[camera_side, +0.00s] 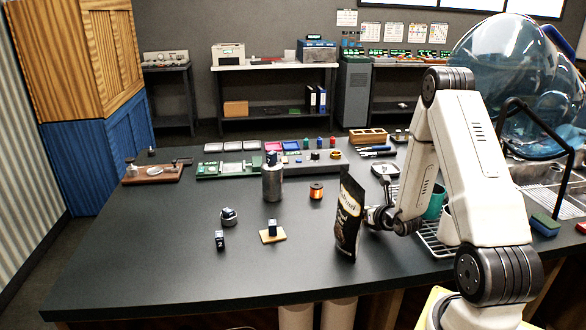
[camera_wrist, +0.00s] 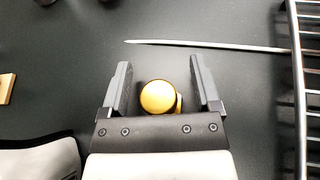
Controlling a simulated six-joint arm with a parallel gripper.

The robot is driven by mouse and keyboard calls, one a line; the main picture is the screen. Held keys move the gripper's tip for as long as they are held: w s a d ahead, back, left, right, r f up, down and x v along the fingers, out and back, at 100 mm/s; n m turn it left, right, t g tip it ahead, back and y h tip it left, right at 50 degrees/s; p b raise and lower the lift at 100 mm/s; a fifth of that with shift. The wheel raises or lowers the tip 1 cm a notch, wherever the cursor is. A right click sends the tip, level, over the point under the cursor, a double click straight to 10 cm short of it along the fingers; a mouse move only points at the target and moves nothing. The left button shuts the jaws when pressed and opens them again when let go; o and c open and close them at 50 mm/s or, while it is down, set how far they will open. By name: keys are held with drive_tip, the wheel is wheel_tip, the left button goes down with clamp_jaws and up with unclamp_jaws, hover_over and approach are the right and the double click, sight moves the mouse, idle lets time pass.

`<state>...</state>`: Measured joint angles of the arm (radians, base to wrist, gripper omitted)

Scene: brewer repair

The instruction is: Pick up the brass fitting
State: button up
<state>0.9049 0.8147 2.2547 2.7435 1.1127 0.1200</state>
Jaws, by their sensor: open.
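The brass fitting (camera_wrist: 158,97) shows in the wrist view as a round, gold-coloured top with a small part jutting out at its right. It lies between the two dark fingers of my gripper (camera_wrist: 157,88), with a gap to each finger. My gripper is open, and how high its fingers are above the table is hard to tell. In the side view my gripper (camera_side: 376,216) is low over the table, partly behind the black coffee bag (camera_side: 348,216). The fitting cannot be made out in that view.
The coffee bag stands close to my gripper, and a pale bag edge shows in the wrist view (camera_wrist: 40,160). A wire rack (camera_wrist: 303,80) is to the right. A thin metal rod (camera_wrist: 205,45) lies beyond the fingers. The table's front left (camera_side: 150,270) is clear.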

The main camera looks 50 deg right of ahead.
idle(0.4)
clamp_jaws()
drive_tip(key=shift+r, duration=0.15)
wheel_tip(320, 180, up, 10)
idle(1.0)
idle(0.5)
